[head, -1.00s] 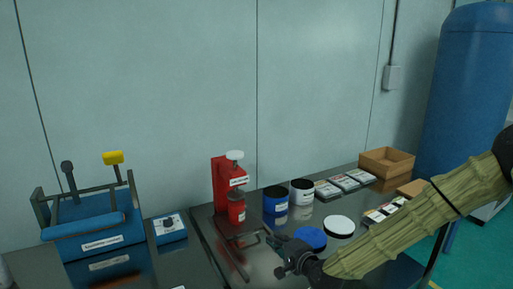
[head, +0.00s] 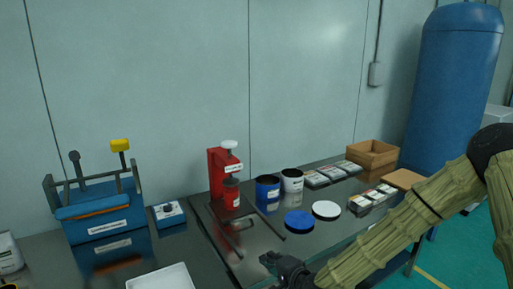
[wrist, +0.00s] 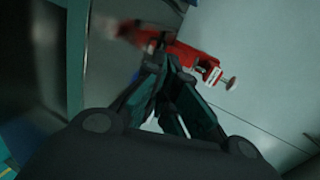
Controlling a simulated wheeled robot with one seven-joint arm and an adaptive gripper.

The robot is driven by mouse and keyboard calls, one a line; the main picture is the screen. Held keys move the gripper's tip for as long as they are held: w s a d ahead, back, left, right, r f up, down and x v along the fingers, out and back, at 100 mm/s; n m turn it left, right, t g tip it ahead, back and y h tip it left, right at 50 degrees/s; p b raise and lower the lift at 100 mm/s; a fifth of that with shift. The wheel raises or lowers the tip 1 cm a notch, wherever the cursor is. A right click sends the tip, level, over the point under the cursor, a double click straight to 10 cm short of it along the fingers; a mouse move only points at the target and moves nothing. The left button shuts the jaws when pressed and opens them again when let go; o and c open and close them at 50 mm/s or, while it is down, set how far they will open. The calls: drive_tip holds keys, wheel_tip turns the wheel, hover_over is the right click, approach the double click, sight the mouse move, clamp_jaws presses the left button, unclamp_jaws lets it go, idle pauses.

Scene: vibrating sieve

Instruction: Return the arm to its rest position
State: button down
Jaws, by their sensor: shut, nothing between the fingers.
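My arm, in a tan ribbed cover, reaches in from the right of the head view. My gripper (head: 284,268) is low in the head view, above the front of the dark table (head: 318,243). In the wrist view my gripper (wrist: 160,72) has its fingers together, with nothing visible between them. The red press-like device (head: 222,180) stands at the table's back, beyond the gripper. It also shows beyond the fingertips in the wrist view (wrist: 190,55), partly blurred and hidden by the fingers.
A blue jar (head: 267,197), a white jar (head: 292,184), a blue lid (head: 298,222) and a white lid (head: 326,209) are right of the device. Boxes and a wooden crate (head: 371,160) stand farther right. The blue sieve machine (head: 100,213) and a white tray (head: 160,279) are left.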

drive_tip(key=s+d+f+n+g+h+b, duration=0.2)
drive_tip(key=s+d+f+n+g, duration=0.1)
drive_tip(key=s+f, duration=0.95)
drive_tip(key=s+d+f+n+g+h+b, duration=0.2)
drive_tip(key=s+d+f+n+g, duration=0.15)
drive_tip(key=s+f, duration=0.9)
drive_tip(key=s+d+f+n+g+h+b, duration=0.1)
drive_tip(key=s+d+f, duration=0.4)
drive_tip(key=s, duration=0.5)
drive_tip(key=s+d+f+n+g+h+b, duration=0.2)
drive_tip(key=s+d+f+n+g, duration=0.1)
drive_tip(key=s+d, duration=0.4)
wheel_tip(320, 180, down, 3)
drive_tip(key=s+g, duration=0.1)
drive_tip(key=s, duration=0.1)
drive_tip(key=shift+s+h, duration=0.3)
drive_tip(key=shift+s, duration=0.1)
drive_tip(key=shift+g, duration=0.25)
